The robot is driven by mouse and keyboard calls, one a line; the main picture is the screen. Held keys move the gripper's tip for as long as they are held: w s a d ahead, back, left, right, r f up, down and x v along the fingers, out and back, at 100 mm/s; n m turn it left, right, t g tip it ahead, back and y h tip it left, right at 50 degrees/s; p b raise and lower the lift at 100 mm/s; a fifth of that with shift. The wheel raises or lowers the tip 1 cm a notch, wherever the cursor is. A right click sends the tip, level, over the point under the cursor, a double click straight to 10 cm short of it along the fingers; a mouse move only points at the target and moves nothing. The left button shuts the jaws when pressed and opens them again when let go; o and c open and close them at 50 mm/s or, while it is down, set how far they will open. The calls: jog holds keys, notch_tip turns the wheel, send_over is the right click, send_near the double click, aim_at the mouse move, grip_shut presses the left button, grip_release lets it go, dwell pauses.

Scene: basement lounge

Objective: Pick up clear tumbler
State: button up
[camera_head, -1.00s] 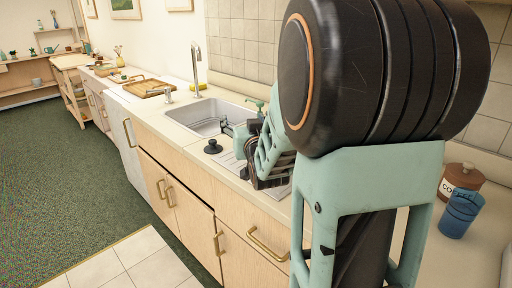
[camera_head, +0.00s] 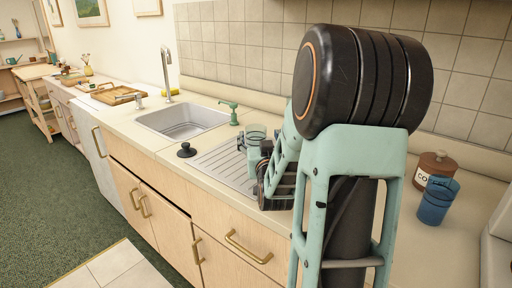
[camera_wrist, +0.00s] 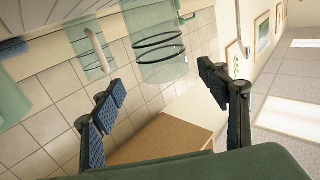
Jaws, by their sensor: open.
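A clear, green-tinted tumbler (camera_head: 256,131) shows in the head view by the sink's drainboard, partly hidden by my gripper. In the wrist view, a clear tumbler with two dark rings (camera_wrist: 156,42) appears beyond the fingers, between their directions, at the top of the picture. My gripper (camera_head: 254,160) is low over the drainboard, close to the tumbler. In the wrist view my gripper (camera_wrist: 165,105) has its two blue-padded fingers wide apart with nothing between the tips. Contact with the tumbler cannot be told from the head view.
The sink (camera_head: 182,120) lies left of the drainboard (camera_head: 222,165). A green soap dispenser (camera_head: 234,115) stands behind, and a black stopper (camera_head: 187,150) lies in front. A blue cup (camera_head: 437,202) and brown coffee jar (camera_head: 434,168) stand right of my arm. The tiled wall is close behind.

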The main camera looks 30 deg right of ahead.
jog(key=shift+a+f+x, duration=0.1)
jog(key=shift+f+x, duration=0.05)
jog(key=shift+x, duration=1.15)
jog(key=shift+a+f+x, duration=0.15)
jog(key=shift+f+x, duration=0.05)
jog(key=shift+x, duration=1.15)
jog(key=shift+w, duration=0.1)
grip_shut()
jog(key=shift+r, duration=0.1)
